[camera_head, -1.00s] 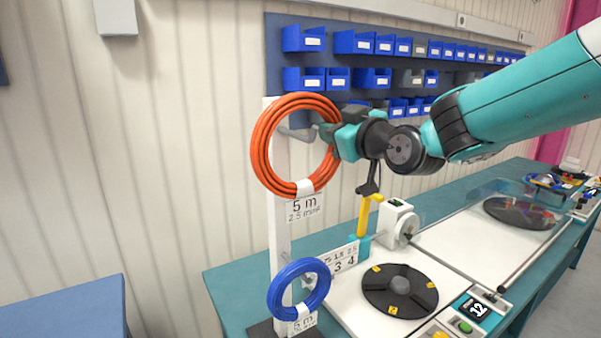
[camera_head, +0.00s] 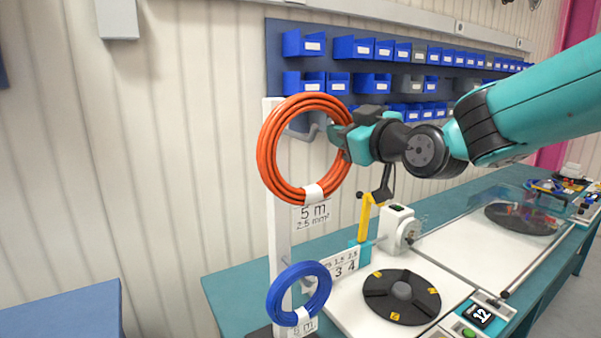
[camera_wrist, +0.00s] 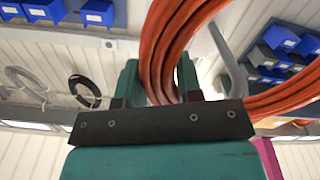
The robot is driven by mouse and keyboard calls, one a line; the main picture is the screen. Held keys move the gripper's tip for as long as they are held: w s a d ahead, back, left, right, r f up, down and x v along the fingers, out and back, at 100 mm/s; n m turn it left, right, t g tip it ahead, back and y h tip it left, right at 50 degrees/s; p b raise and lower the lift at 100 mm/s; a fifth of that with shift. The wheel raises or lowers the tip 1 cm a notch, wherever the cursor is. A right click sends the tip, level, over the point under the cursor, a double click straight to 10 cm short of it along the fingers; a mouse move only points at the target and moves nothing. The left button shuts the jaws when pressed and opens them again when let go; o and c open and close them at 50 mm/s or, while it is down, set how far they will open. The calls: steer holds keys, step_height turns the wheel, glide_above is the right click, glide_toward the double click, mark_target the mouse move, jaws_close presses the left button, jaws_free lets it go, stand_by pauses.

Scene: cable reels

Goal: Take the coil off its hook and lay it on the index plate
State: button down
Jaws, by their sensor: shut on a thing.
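An orange coil (camera_head: 273,172) with a white tag reading "5 m 2.5 mm²" hangs upright by the upper part of the white post (camera_head: 279,220). My gripper (camera_head: 341,139) is shut on the coil's right side. In the wrist view the coil's strands (camera_wrist: 162,62) pass between the two teal fingers of my gripper (camera_wrist: 158,82). A grey hook (camera_head: 300,134) shows inside the ring, and also right of the fingers in the wrist view (camera_wrist: 229,62). I cannot tell whether the coil still touches the hook. The round black index plate (camera_head: 385,300) lies empty on the white worktop.
A blue coil (camera_head: 278,289) hangs lower on the post. A yellow lever (camera_head: 365,220) and a white device (camera_head: 396,226) stand behind the plate. Blue bins (camera_head: 372,82) line the wall panel. A second dark disc (camera_head: 520,219) lies farther right.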

steer(key=shift+b+v, duration=1.45)
steer(key=shift+v, duration=0.8)
steer(key=shift+s, duration=0.1)
steer(key=b+v, duration=0.4)
steer(key=v, duration=0.3)
steer(key=shift+d, duration=0.15)
steer(key=shift+r, duration=0.1)
steer(key=shift+s+d+g+h+p, duration=0.25)
steer(key=shift+g+h+p, duration=0.45)
steer(key=shift+p, duration=1.35)
steer(key=shift+s+d+g+h+p, duration=0.1)
steer(key=shift+s+g+h+p, duration=0.3)
steer(key=shift+g+p, duration=1.15)
steer(key=shift+s+d+g+h+p, duration=0.2)
steer(key=shift+g+h+p, duration=0.3)
steer(key=shift+p, duration=2)
